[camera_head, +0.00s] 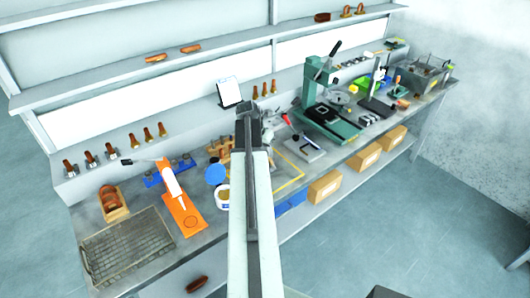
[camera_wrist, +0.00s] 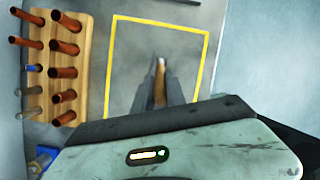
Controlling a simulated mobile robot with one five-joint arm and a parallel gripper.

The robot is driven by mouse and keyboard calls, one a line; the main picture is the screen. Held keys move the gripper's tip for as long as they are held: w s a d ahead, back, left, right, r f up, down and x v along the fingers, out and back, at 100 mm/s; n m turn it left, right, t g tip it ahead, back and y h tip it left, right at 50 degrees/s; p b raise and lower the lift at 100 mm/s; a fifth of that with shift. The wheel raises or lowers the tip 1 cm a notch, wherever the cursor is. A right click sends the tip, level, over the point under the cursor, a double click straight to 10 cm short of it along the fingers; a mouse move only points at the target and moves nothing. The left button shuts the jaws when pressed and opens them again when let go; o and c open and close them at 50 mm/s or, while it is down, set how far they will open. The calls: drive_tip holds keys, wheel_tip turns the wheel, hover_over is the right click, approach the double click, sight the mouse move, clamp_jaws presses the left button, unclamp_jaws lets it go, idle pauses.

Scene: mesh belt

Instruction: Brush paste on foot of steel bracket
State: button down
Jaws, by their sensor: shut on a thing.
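My gripper (camera_wrist: 160,88) is shut on a slim brush-like tool (camera_wrist: 160,82) with a tan wooden body and a pale tip, pointing away from me over the bench area outlined in yellow. In the head view my arm hides the jaws and the tool. An open white tub with a blue band (camera_head: 222,196), possibly the paste, stands left of my arm, with a round blue lid (camera_head: 215,174) beside it. I cannot pick out the steel bracket with certainty; no bracket shows inside the visible part of the yellow outline.
A wooden rack (camera_wrist: 85,70) of copper-coloured tubes lies left of the outline (camera_wrist: 113,65). A wire mesh tray (camera_head: 128,246) and an orange board (camera_head: 181,208) lie at the left. A green press (camera_head: 325,115) stands at the right. Cardboard boxes (camera_head: 325,187) sit below the bench.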

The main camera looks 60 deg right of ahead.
drive_tip(key=shift+s+d, duration=0.1)
drive_tip(key=shift+d, duration=0.05)
drive_tip(key=w+a, duration=0.1)
drive_tip(key=a, duration=0.2)
drive_tip(key=shift+w, duration=0.4)
idle(2.0)
wheel_tip(320, 180, up, 6)
drive_tip(key=p, duration=0.6)
drive_tip(key=shift+r, duration=0.1)
